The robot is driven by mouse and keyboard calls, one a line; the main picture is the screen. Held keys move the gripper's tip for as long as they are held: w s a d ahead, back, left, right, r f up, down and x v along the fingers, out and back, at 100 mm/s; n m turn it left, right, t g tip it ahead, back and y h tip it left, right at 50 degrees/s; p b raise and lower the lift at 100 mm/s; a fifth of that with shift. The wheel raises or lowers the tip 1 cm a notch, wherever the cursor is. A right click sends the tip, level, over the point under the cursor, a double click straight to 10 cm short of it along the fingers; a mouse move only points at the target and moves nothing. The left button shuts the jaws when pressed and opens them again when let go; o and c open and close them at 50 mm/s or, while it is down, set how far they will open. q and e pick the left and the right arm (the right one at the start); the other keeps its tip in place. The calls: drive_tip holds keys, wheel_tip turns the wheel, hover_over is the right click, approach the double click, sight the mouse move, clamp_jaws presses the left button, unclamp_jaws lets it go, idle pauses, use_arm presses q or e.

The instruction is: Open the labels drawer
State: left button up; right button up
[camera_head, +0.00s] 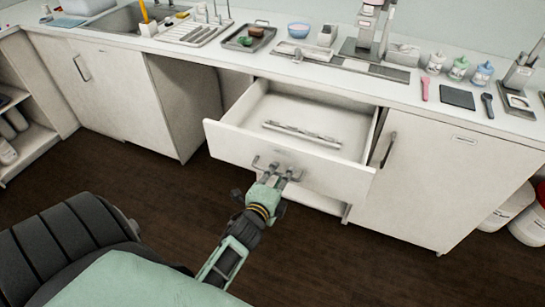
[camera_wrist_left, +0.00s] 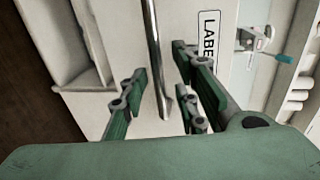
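The labels drawer (camera_head: 232,143) is a white drawer under the counter, pulled well out so its inside shows in the head view. Its front carries a metal bar handle (camera_wrist_left: 153,45) and a label (camera_wrist_left: 208,45) that reads "LABE" before it is cut off. My left gripper (camera_head: 275,174) is at the drawer front. In the left wrist view its green fingers (camera_wrist_left: 160,95) are spread, with the handle bar between them and gaps visible on both sides. My right gripper is not in view.
A pale strip-shaped item (camera_head: 300,133) lies in the drawer. A cabinet door (camera_head: 440,175) stands right of it, and an open knee space lies to its left. The counter above holds a tray (camera_head: 248,38), a blue bowl (camera_head: 299,30) and several bottles. The dark floor in front is clear.

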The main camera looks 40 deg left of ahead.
use_arm(q)
drive_tip(key=v, duration=1)
drive_tip(key=s+d+f+n+g+h, duration=0.1)
drive_tip(key=s+d+f+n+g, duration=0.15)
drive_tip(key=f, duration=0.75)
drive_tip(key=s+d+f+n+g+h, duration=0.1)
drive_tip(key=s+d+f+n+g, duration=0.2)
drive_tip(key=f, duration=0.6)
drive_tip(key=s+d+f+n+g+h, duration=0.1)
drive_tip(key=s+d+f, duration=0.3)
drive_tip(key=f, duration=0.6)
drive_tip(key=s+f+n+g, duration=0.2)
drive_tip(key=s+f, duration=0.3)
drive_tip(key=s, duration=0.3)
drive_tip(key=s+a+f+n+g, duration=0.1)
drive_tip(key=s+f+n+g, duration=0.1)
drive_tip(key=s+f, duration=0.3)
drive_tip(key=s+f+n+g, duration=0.2)
drive_tip(key=s+f, duration=0.4)
drive_tip(key=s, duration=0.6)
drive_tip(key=shift+s+a+g+h, duration=0.3)
drive_tip(key=shift+s+a+g, duration=0.1)
drive_tip(key=shift+g, duration=0.45)
drive_tip(key=shift+n, duration=0.25)
